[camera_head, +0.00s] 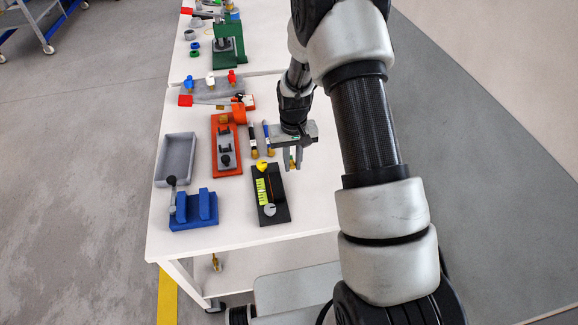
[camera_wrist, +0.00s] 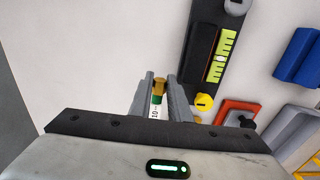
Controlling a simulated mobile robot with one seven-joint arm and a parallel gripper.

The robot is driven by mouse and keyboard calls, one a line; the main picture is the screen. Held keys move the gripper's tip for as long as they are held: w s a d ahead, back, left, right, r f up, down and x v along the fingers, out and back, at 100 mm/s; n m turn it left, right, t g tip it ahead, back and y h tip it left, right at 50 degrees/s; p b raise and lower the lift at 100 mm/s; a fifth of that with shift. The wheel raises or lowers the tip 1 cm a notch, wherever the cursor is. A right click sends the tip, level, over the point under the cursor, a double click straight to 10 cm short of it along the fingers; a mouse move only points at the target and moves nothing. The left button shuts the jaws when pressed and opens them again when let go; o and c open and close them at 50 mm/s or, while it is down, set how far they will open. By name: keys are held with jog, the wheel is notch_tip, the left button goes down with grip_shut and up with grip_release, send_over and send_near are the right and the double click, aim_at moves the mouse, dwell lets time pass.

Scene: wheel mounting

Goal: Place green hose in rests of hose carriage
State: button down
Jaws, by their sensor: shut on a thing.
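My gripper (camera_head: 293,160) is above the right part of the white table, fingers pointing down. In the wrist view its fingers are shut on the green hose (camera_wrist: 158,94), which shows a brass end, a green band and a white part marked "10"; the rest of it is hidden. The black fixture (camera_head: 272,208), with a yellow-green scale and a yellow knob, is just left of and nearer than my gripper, and also shows in the wrist view (camera_wrist: 205,62). I cannot tell for sure which fixture is the hose carriage. The hose is apart from the black fixture.
An orange fixture (camera_head: 226,160), a blue fixture (camera_head: 194,211) with a lever and a grey tray (camera_head: 176,158) stand to the left. Two dark hoses with brass ends (camera_head: 260,140) lie beside the orange fixture. The table's right side is clear.

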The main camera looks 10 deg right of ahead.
jog(key=shift+f, duration=2.05)
jog(key=shift+f, duration=0.1)
jog(key=c, duration=2.1)
grip_release()
jog(key=shift+f, duration=0.1)
jog(key=shift+o, duration=0.8)
